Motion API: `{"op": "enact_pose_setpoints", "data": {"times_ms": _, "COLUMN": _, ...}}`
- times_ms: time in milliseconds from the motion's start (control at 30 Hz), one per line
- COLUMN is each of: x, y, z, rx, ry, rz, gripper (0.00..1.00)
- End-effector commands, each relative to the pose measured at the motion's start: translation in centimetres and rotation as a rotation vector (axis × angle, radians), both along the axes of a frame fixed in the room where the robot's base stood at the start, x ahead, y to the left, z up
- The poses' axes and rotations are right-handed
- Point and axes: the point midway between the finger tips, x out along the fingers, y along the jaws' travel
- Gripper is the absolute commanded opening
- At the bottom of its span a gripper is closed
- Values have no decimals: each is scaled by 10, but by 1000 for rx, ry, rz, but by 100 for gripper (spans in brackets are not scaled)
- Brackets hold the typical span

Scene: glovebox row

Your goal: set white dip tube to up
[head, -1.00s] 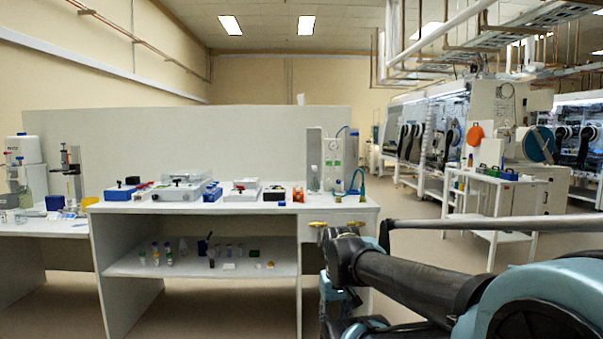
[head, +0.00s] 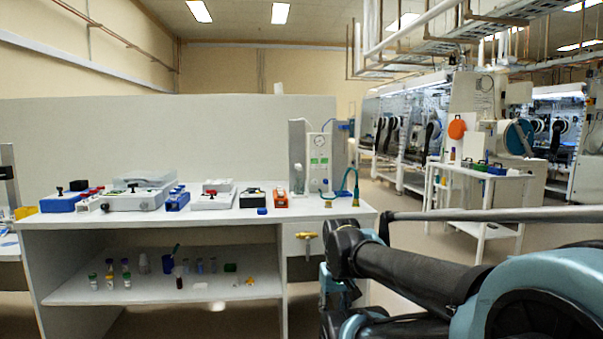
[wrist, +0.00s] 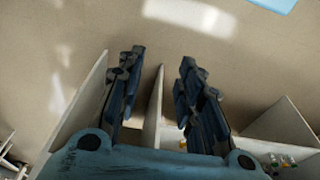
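I cannot make out a white dip tube for certain. In the head view, a gauge panel (head: 319,160) stands upright at the right end of the white bench (head: 110,227), with a clear vessel in front of its left side. A teal hose (head: 355,182) curves beside it on the right. My gripper (wrist: 161,60) shows in the wrist view with its two dark blue fingers spread apart and nothing between them. Floor and pale upright panels lie below it. In the head view the fingers cannot be made out.
White instruments (head: 140,190) and blue boxes crowd the bench top. Small vials (head: 109,281) stand on the shelf below. Brass valves (head: 306,237) stick out at the bench's front right. A white cart (head: 470,195) stands right, with open floor between.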

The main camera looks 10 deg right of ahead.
Motion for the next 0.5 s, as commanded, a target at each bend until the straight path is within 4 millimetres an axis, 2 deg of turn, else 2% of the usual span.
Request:
{"op": "enact_pose_setpoints", "data": {"times_ms": 133, "x": 0, "y": 0, "z": 0, "rx": 0, "ry": 0, "rz": 0, "gripper": 33}}
{"op": "enact_pose_setpoints", "data": {"times_ms": 200, "x": 0, "y": 0, "z": 0, "rx": 0, "ry": 0, "rz": 0, "gripper": 41}}
{"op": "enact_pose_setpoints", "data": {"times_ms": 300, "x": -2, "y": 0, "z": 7, "rx": 1, "ry": -28, "rz": 0, "gripper": 41}}
{"op": "enact_pose_setpoints", "data": {"times_ms": 367, "x": 7, "y": 0, "z": 10, "rx": 0, "ry": -52, "rz": 0, "gripper": 41}}
{"op": "enact_pose_setpoints", "data": {"times_ms": 500, "x": 51, "y": 1, "z": 26, "rx": 1, "ry": -159, "rz": 2, "gripper": 41}}
